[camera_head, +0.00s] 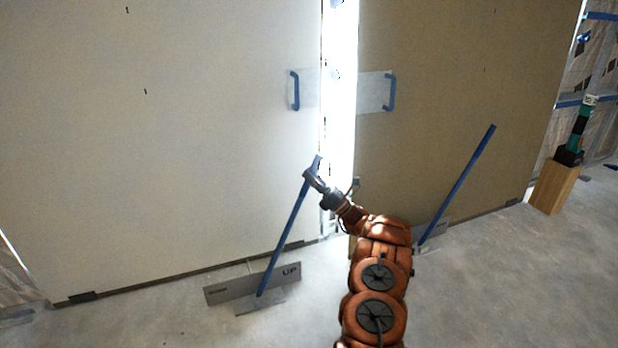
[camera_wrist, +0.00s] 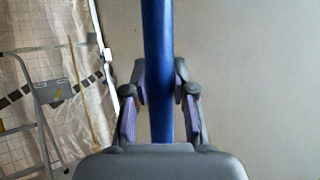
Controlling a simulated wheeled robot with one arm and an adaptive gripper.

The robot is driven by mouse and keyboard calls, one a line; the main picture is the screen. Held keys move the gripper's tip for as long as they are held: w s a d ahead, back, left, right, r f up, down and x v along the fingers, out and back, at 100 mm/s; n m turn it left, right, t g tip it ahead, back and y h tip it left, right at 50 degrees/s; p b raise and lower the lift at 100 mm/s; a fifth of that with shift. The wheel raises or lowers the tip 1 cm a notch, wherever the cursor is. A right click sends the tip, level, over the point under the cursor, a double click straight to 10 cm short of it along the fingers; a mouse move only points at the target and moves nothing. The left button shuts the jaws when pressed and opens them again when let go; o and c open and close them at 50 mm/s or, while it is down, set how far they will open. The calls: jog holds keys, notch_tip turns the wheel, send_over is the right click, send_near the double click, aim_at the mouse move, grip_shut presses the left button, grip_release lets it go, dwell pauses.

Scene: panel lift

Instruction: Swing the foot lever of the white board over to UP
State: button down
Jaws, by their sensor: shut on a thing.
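The white board (camera_head: 170,130) stands upright on the left in the head view. Its foot lever (camera_head: 285,238) is a long blue bar that rises from a small floor plate (camera_head: 262,302) and leans to the right. Behind its lower end a grey plate (camera_head: 230,288) carries the word UP at its right end; the word at its left end is too small to read. My gripper (camera_head: 314,178) is shut on the lever near its top. In the wrist view the blue lever (camera_wrist: 158,70) runs upright between both fingers of my gripper (camera_wrist: 160,92).
A tan board (camera_head: 450,110) with its own leaning blue lever (camera_head: 460,185) stands to the right, past a bright gap. Both boards have blue handles. A wooden block (camera_head: 553,187) with a teal tool (camera_head: 578,130) stands far right. Open concrete floor lies in front.

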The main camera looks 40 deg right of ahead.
jog(key=shift+s+d+f+m, duration=0.1)
jog(key=shift+d+f+m, duration=0.05)
jog(key=shift+d, duration=0.25)
jog(key=shift+s+d+f+m, duration=0.1)
jog(key=shift+d+m, duration=0.05)
jog(key=shift+d, duration=0.2)
jog(key=shift+s+d+f+m+t+h, duration=0.2)
jog(key=shift+d+f+m+t+h, duration=0.15)
jog(key=shift+d+h, duration=0.2)
jog(key=c, duration=1)
grip_release()
jog(key=shift+o, duration=0.4)
jog(key=shift+w+a+r, duration=0.1)
jog(key=shift+a, duration=0.3)
jog(key=v, duration=1.2)
jog(key=shift+w+d, duration=0.1)
jog(key=shift+d, duration=0.05)
